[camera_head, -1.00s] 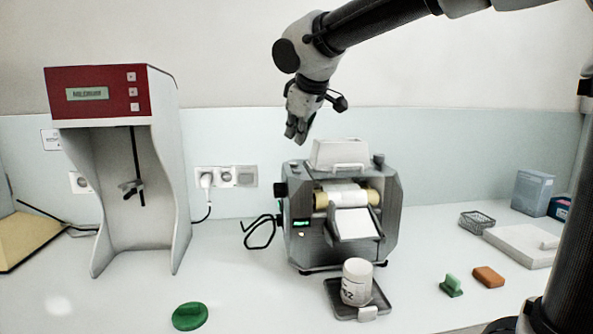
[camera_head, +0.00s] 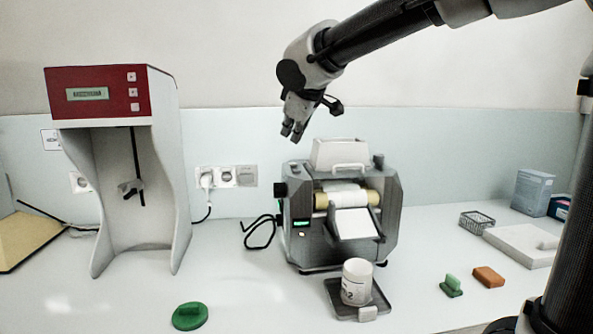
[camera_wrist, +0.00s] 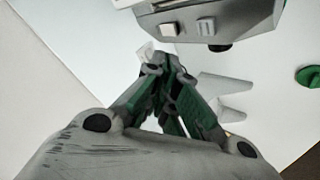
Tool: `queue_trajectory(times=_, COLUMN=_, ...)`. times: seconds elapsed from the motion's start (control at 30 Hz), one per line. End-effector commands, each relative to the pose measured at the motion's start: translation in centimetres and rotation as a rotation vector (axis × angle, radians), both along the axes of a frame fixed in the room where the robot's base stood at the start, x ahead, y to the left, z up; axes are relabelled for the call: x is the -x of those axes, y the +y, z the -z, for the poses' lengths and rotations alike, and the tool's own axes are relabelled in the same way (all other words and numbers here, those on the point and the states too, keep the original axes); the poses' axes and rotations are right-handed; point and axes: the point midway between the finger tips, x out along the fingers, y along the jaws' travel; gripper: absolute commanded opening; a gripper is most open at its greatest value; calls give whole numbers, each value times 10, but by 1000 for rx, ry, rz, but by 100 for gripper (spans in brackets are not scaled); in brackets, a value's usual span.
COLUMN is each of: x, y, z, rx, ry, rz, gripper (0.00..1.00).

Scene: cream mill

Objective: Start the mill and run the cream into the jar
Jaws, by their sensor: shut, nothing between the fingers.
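The grey mill (camera_head: 391,215) stands mid-bench with a white hopper (camera_head: 340,153) on top, pale rollers and a sloping white apron (camera_head: 355,224) in front. A small green display (camera_head: 301,223) is lit on its front left. A white jar (camera_head: 357,281) stands upright on a dark tray (camera_head: 340,311) below the apron. I cannot tell whether cream is in it. My gripper (camera_head: 292,132) is shut and empty, above and left of the hopper, apart from the mill. In the wrist view my gripper (camera_wrist: 172,80) is near two switches on the mill's grey housing (camera_wrist: 236,13).
A red-topped mixer (camera_head: 120,92) stands at the left. A green lid (camera_head: 189,316) lies at the front left. Green (camera_head: 451,286) and orange (camera_head: 488,277) blocks, a wire basket (camera_head: 477,222) and a white board (camera_head: 521,244) are at the right. Wall sockets (camera_head: 227,176) are behind.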

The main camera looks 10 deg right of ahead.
Motion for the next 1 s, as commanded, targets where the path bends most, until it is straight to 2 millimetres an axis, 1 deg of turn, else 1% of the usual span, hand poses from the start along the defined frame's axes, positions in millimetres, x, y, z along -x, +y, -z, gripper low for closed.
queue_trajectory(times=0.03, x=0, y=-1, z=9, rx=4, ry=2, rz=1, gripper=0)
queue_trajectory(times=0.2, x=0, y=-1, z=31, rx=3, ry=1, rz=0, gripper=0)
queue_trajectory(times=0.4, x=0, y=0, z=47, rx=1, ry=0, rz=0, gripper=0)
queue_trajectory(times=0.6, x=0, y=0, z=51, rx=0, ry=1, rz=-1, gripper=0)
queue_trajectory(times=1.0, x=0, y=0, z=51, rx=0, ry=1, rz=-1, gripper=0)
